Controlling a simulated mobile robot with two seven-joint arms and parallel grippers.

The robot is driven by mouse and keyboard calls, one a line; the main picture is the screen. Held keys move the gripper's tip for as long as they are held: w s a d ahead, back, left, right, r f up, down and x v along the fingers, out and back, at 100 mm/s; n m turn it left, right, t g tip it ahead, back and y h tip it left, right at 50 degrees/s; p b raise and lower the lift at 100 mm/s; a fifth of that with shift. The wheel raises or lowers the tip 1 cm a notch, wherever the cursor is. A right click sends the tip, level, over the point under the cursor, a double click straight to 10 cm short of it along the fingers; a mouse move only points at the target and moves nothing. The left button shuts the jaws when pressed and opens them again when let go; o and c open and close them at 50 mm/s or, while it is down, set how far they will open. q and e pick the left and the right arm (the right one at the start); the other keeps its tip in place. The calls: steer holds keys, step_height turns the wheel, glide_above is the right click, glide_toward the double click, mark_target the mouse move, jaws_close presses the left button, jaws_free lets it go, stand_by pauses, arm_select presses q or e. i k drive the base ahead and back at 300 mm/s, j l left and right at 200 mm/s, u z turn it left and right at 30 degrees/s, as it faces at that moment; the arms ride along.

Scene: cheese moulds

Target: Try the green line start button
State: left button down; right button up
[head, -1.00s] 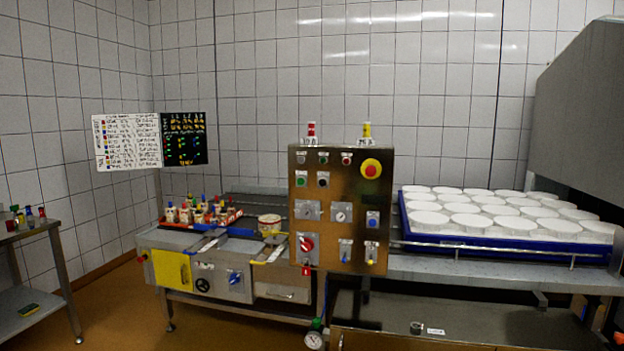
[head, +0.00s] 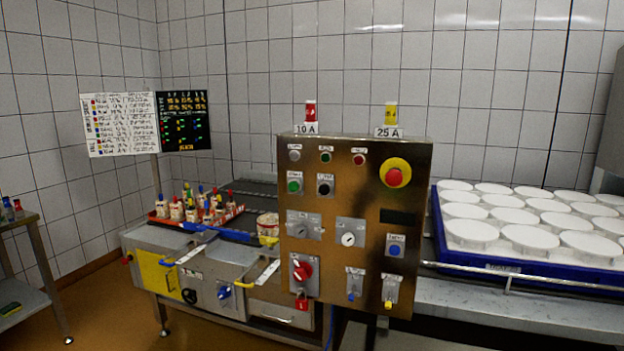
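The control panel (head: 335,205) is a brass-coloured metal box standing upright in the middle of the head view. A green push button (head: 295,186) sits at its left, in the second row, under a small white label too small to read. A black button (head: 325,185) is just right of it. Above them are a pale round lamp (head: 295,155), a small dark green one (head: 325,156) and a red one (head: 359,159). A red emergency knob on yellow (head: 396,176) is at the upper right. Neither gripper shows.
A red rotary switch with a red tag (head: 302,270) and a blue button (head: 396,250) are lower on the panel. A blue tray of white moulds (head: 437,222) stands right. A steel bench (head: 200,262) with small bottles stands left, a signboard (head: 120,124) behind.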

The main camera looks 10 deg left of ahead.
mark_target(294, 186)
steer(key=i+l, duration=0.1)
steer(key=i, duration=0.45)
steer(key=i+l+z, duration=0.1)
steer(key=i, duration=0.45)
